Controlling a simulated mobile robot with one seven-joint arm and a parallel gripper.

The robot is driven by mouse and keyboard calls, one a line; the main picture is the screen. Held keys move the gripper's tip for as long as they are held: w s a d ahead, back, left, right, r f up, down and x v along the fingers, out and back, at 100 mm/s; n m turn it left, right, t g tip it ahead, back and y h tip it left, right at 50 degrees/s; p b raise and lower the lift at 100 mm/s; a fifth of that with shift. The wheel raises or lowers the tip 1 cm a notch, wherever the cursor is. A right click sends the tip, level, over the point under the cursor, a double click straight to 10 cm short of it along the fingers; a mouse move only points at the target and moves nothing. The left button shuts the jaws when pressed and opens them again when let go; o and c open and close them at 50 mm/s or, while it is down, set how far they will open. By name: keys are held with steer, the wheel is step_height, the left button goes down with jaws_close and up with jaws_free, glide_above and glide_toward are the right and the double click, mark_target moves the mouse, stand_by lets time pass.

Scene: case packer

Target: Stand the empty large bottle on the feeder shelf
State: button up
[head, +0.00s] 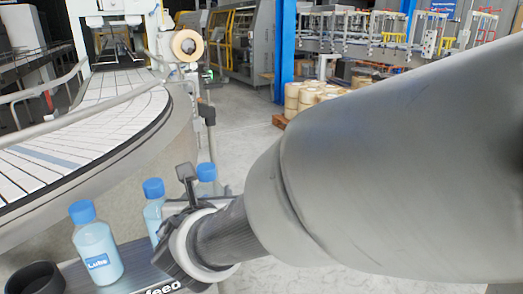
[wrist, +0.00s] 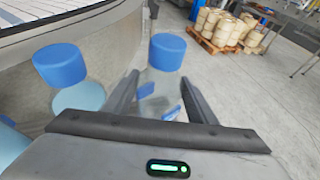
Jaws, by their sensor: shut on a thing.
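My gripper (wrist: 160,92) is shut on a clear bottle with a blue cap (wrist: 166,53). Its body looks see-through and empty, with a blue label partly in view. In the head view this bottle (head: 207,174) shows behind my gripper (head: 193,192), upright, with its lower part hidden. I cannot tell whether its base touches the feeder shelf (head: 132,278), a dark ledge with white lettering. Two pale-blue bottles with blue caps stand to the left, a labelled one (head: 96,250) and another (head: 153,208) partly behind my gripper.
A dark round cup-like thing (head: 35,277) is at the lower left. A curved conveyor (head: 95,115) with white slats runs behind the bottles. Stacked drums on a pallet (head: 306,98) stand farther back. Grey floor (head: 240,125) is open between them.

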steer(key=shift+f, duration=0.3)
steer(key=o, duration=1.2)
